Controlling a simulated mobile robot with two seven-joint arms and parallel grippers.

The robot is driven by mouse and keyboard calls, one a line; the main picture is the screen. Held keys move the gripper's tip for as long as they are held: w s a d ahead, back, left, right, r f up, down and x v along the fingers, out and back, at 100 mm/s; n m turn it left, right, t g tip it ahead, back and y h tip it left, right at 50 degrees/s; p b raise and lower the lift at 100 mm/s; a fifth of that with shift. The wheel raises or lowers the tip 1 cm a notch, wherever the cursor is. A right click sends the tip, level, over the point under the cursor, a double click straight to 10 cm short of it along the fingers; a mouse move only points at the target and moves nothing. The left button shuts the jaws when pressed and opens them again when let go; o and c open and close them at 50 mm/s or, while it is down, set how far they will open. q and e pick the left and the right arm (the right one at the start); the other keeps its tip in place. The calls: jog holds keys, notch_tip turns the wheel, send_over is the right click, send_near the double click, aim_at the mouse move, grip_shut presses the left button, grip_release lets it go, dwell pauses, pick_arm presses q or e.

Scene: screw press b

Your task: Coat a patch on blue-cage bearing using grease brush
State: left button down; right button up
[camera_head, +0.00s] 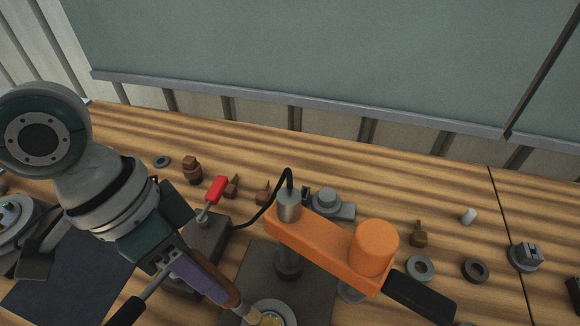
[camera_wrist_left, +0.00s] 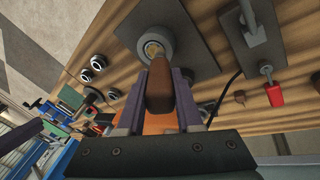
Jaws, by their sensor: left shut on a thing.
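My left gripper (camera_head: 213,284) is shut on the brown handle of the grease brush (camera_head: 248,313), which points down and to the right. In the left wrist view the brush handle (camera_wrist_left: 159,92) sits between my two gripper fingers (camera_wrist_left: 160,100). The pale brush tip reaches over a round grey ring, likely the bearing (camera_head: 281,306), at the bottom edge of the head view. The ring also shows in the left wrist view (camera_wrist_left: 140,42). The brush and gripper hide part of it. I cannot make out a blue cage, or whether the tip touches. My right gripper is not in view.
An orange press arm (camera_head: 318,243) with a black handle (camera_head: 420,298) stands over a dark base plate (camera_head: 312,290), close right of the brush. A red-handled lever (camera_head: 216,190) is behind my gripper. Loose rings (camera_head: 420,268) and small parts lie at the right.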

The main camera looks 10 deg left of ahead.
pick_arm(q)
jog(key=shift+f+b, duration=0.45)
jog(key=shift+b, duration=0.15)
jog(key=shift+s+r+b, duration=0.1)
jog(key=shift+r+b, duration=0.15)
jog(key=shift+b, duration=0.2)
jog(key=shift+r, duration=0.15)
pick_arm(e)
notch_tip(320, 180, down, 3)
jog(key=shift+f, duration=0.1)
pick_arm(q)
jog(key=shift+r, duration=0.1)
